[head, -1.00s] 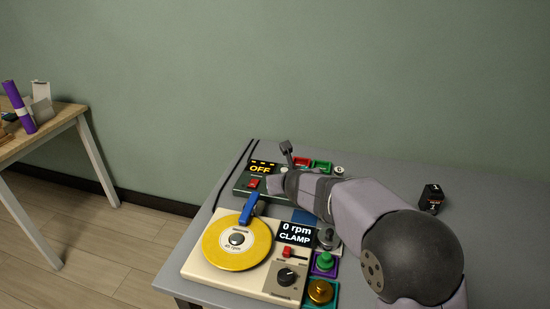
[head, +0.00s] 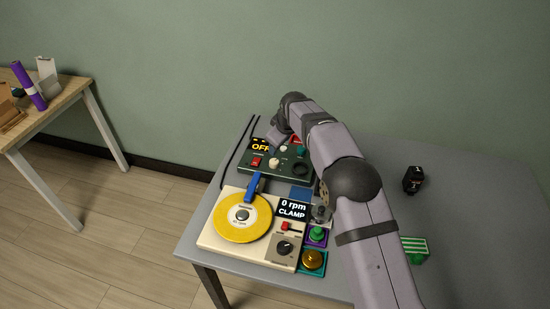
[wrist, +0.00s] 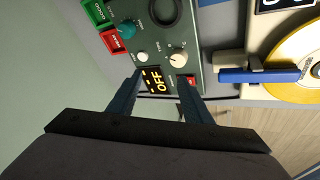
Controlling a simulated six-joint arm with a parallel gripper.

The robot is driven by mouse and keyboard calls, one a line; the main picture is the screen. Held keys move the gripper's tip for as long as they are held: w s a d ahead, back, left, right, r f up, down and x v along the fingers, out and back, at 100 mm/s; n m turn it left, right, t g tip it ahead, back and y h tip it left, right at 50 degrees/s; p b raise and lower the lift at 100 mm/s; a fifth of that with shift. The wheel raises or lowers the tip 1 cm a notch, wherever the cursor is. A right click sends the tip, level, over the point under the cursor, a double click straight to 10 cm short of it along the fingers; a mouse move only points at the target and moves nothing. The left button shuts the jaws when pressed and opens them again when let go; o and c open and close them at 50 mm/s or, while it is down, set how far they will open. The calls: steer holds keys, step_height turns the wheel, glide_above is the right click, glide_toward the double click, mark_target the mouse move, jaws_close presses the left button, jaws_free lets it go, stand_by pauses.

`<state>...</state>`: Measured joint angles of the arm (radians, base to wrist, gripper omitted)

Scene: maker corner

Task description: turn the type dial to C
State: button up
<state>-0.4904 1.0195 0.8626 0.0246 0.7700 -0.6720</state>
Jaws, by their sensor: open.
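A dark green control box (head: 290,178) stands at the back of the grey table. It has an OFF display (head: 260,145), a red switch (head: 256,161), a cream dial (head: 274,162) and a teal knob (head: 300,151). In the wrist view the cream dial (wrist: 178,59) has small marks around it, too small to read, so I cannot tell which knob is the type dial. A smaller white knob (wrist: 142,57) sits beside it. My gripper (wrist: 160,78) is open and empty, its fingers framing the OFF display, apart from the cream dial.
A cream turntable unit (head: 225,245) with a yellow disc and blue arm stands in front. Green (head: 317,233) and gold (head: 313,259) knobs sit beside it. A black cube (head: 413,179) and a green striped object (head: 414,249) lie to the right.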

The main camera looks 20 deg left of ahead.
mark_target(274, 161)
steer(key=shift+s+f+m+g, duration=0.2)
steer(key=shift+s+m, duration=0.25)
steer(key=shift+m, duration=0.5)
steer(key=shift+s+f+m+g, duration=0.2)
steer(key=shift+s+m, duration=0.2)
steer(key=shift+m, duration=0.6)
steer(key=shift+s+f+m+g, duration=0.2)
steer(key=shift+s+m, duration=0.25)
steer(key=shift+m, duration=0.5)
steer(key=shift+f, duration=0.15)
steer(key=shift+p+x, duration=0.95)
steer(key=shift+x, duration=2.6)
steer(key=shift+d, duration=0.1)
steer(key=c, duration=1)
